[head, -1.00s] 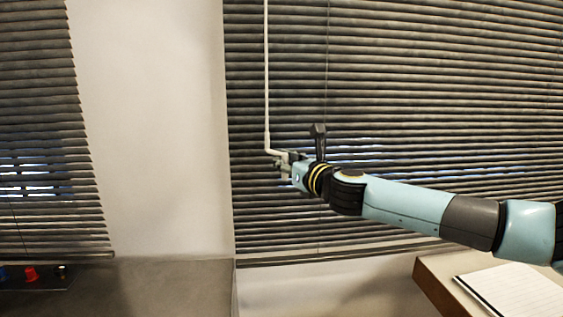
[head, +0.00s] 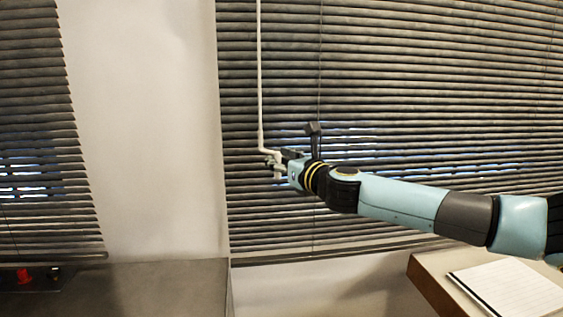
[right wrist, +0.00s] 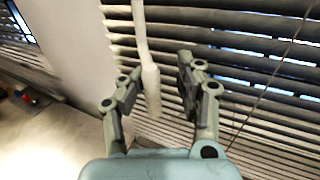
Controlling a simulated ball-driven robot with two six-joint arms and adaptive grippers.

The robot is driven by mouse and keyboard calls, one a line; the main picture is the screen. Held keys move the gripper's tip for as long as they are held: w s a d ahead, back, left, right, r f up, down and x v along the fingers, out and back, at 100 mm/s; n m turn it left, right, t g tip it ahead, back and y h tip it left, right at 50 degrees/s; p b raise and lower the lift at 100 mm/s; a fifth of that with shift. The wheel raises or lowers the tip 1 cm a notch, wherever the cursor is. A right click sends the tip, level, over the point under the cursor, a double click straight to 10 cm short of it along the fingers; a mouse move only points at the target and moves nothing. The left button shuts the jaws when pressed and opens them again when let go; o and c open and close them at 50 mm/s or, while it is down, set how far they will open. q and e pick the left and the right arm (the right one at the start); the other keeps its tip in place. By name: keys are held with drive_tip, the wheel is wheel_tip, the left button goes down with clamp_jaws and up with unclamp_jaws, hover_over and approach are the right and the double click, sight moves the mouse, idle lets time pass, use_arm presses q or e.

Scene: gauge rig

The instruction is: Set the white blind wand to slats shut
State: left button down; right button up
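The white blind wand (head: 260,90) hangs down in front of the dark slatted blind (head: 420,90), near its left edge. Its lower end bends toward my right gripper (head: 271,163). In the right wrist view the wand's thicker lower end (right wrist: 151,88) lies between the two fingers of my right gripper (right wrist: 158,85). The fingers stand apart, with a gap visible on each side of the wand. Most slats are tilted close together, but bright gaps show between several of them behind my arm. My left gripper is out of view.
A second blind (head: 35,110) hangs at the left, beyond a bare wall strip (head: 140,130). A dark ledge (head: 150,290) with a small red item (head: 24,275) is at the lower left. A notebook (head: 510,288) lies on a wooden surface (head: 425,268) at the lower right.

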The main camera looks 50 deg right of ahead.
drive_tip(key=v, duration=1.2)
